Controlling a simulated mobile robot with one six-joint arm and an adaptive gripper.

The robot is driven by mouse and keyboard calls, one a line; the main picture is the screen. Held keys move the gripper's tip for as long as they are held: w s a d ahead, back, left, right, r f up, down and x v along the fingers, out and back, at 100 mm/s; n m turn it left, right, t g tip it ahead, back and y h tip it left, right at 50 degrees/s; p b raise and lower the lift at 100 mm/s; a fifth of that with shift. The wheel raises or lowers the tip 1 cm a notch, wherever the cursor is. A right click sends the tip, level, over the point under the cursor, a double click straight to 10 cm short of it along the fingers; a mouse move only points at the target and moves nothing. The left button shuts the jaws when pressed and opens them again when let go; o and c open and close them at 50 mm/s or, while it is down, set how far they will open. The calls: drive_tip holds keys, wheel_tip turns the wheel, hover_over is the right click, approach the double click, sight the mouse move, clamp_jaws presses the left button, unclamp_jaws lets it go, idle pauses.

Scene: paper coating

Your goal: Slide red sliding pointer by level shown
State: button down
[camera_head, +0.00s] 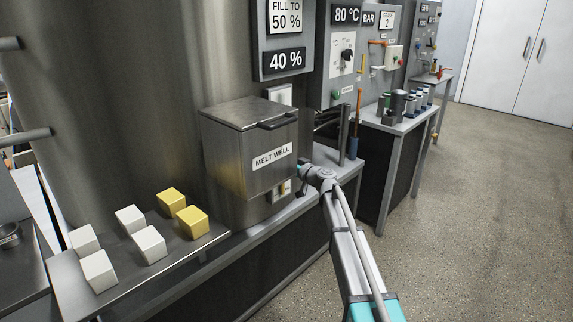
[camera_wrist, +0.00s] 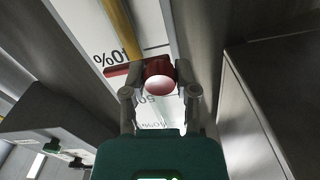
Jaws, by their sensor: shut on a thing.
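In the wrist view, the red sliding pointer shows as a round red knob (camera_wrist: 158,76) with a flat red bar reaching left across a white printed scale (camera_wrist: 90,22). My gripper (camera_wrist: 160,92) has its two fingers closed on either side of the knob. The bar lies close to an upside-down percent mark whose first digit is partly covered. A yellow strip (camera_wrist: 117,28) runs along the scale to the bar. In the head view, the level signs read "FILL TO 50 %" (camera_head: 286,17) and "40 %" (camera_head: 285,60). There, the melt well hides the pointer and my fingers.
The lidded steel melt well (camera_head: 232,165) stands close left of my arm. White and yellow blocks lie on a steel shelf (camera_head: 215,231) at lower left. A bench (camera_head: 412,124) with bottles stands behind my wrist. Open floor (camera_head: 480,200) lies to the right.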

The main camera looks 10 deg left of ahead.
drive_tip(key=shift+a+r+p, duration=0.1)
drive_tip(key=shift+r+p, duration=2.05)
drive_tip(key=shift+r, duration=0.35)
drive_tip(key=shift+c, duration=1.9)
unclamp_jaws()
drive_tip(key=shift+s, duration=0.1)
drive_tip(key=v, duration=1.2)
drive_tip(key=shift+f, duration=0.1)
